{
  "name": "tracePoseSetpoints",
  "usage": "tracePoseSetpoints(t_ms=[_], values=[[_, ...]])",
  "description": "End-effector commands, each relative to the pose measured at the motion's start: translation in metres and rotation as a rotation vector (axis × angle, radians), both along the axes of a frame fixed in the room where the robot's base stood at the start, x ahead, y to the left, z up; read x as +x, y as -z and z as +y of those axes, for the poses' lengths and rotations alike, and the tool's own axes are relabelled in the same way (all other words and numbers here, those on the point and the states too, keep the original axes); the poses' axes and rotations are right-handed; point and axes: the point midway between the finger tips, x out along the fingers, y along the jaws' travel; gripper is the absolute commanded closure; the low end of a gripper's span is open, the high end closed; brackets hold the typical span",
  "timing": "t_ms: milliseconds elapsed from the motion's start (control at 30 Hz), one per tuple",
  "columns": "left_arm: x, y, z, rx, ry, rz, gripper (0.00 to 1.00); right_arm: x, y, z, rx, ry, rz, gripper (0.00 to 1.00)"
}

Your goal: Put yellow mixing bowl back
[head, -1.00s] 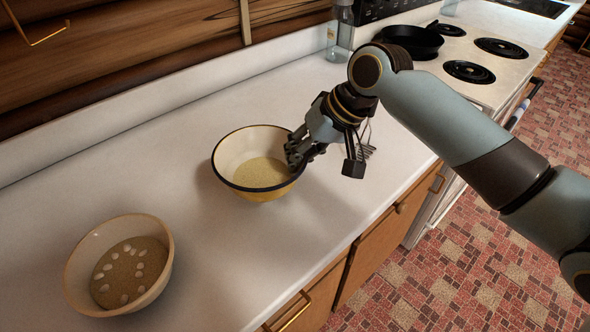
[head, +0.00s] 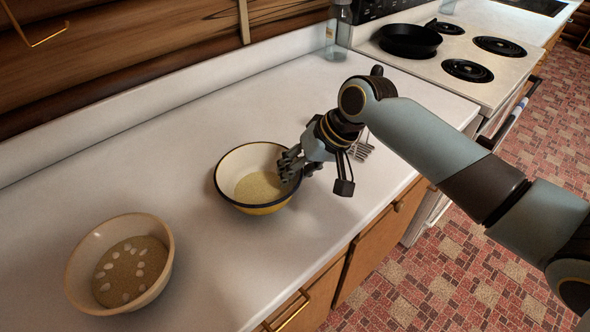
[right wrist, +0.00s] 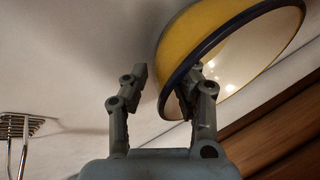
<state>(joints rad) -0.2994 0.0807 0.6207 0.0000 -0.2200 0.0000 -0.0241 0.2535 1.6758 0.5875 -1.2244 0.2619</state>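The yellow mixing bowl (head: 263,209) has a cream inside, a dark rim and grainy yellowish contents. It stands upright on the white counter in the head view. My right gripper (head: 291,168) is at the bowl's right rim. In the right wrist view, my right gripper (right wrist: 168,82) has its fingers spread, with a clear gap between them. The dark rim of the yellow bowl (right wrist: 195,28) passes between the fingers, close to the right one, which overlaps the bowl's opening. My left gripper is not in view.
A cream bowl (head: 163,245) with brown contents and several pale pieces stands at the front left of the counter (head: 150,170). A metal utensil (head: 363,150) lies behind my right gripper. A black pan (head: 410,40) sits on the stove.

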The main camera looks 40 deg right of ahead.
Motion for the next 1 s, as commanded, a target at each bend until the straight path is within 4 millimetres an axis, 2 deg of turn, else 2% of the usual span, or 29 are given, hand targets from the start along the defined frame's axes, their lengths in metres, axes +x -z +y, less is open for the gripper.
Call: tracePoseSetpoints(t_ms=[233,367,800,1000], values=[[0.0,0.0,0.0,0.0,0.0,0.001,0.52,0.0,-0.001,0.0,0.0,0.0,0.0,0.71],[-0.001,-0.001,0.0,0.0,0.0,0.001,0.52,-0.003,-0.009,-0.003,-0.003,0.0,-0.002,0.71],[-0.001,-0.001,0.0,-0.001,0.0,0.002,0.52,-0.039,-0.088,-0.033,-0.007,-0.002,-0.001,0.71],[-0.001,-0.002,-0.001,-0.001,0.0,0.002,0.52,-0.047,-0.105,-0.038,-0.001,-0.001,0.0,0.71]])
